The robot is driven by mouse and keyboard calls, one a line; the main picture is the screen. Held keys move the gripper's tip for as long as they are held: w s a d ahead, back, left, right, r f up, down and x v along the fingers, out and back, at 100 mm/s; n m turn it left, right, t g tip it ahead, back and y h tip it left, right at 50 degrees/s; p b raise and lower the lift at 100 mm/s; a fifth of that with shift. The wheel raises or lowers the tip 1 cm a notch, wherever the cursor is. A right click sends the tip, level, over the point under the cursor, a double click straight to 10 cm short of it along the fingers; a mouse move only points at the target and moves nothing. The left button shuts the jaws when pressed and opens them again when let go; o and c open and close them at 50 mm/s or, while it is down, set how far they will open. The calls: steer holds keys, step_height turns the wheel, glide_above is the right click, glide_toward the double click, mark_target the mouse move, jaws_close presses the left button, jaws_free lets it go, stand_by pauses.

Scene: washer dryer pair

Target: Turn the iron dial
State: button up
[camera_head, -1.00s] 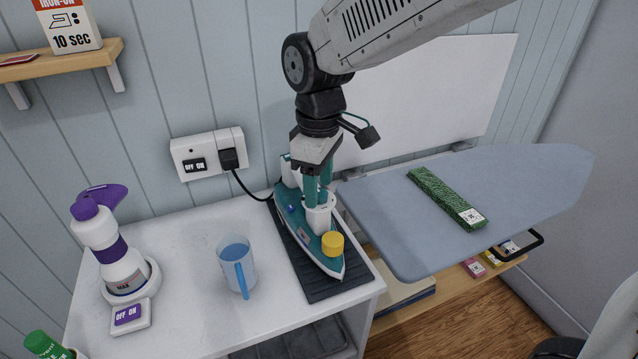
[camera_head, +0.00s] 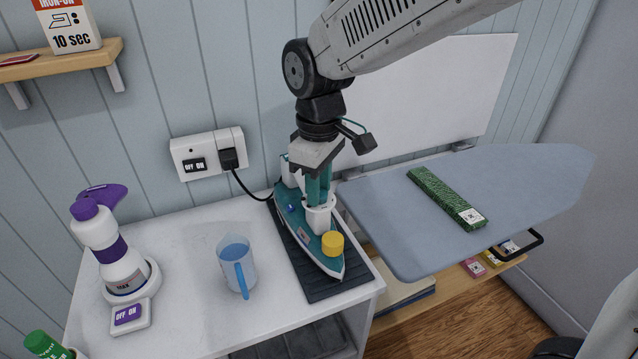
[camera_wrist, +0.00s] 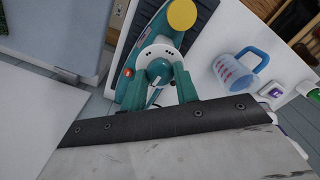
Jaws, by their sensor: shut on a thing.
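A teal and white iron (camera_head: 291,211) lies on a dark ribbed mat on the white counter, its tip toward the front. A round white dial (camera_wrist: 157,51) with small marks around it sits on top of the iron. A yellow cap (camera_head: 333,244) is on the iron's front part and also shows in the wrist view (camera_wrist: 181,14). My gripper (camera_head: 319,201) reaches down from above, its teal fingers closed on the dial's knob. In the wrist view, my gripper (camera_wrist: 160,84) has a finger on either side of the knob. The fingers partly hide the dial.
A blue-tinted measuring cup (camera_head: 238,266) stands left of the iron's mat (camera_head: 325,290). A wall socket (camera_head: 208,154) with a black plug is behind.

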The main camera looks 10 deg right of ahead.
steer(key=m, duration=0.5)
steer(key=shift+m, duration=0.4)
steer(key=m, duration=0.4)
steer(key=shift+m, duration=0.4)
steer(key=o, duration=1)
step_height(320, 180, up, 8)
steer(key=shift+f, duration=0.1)
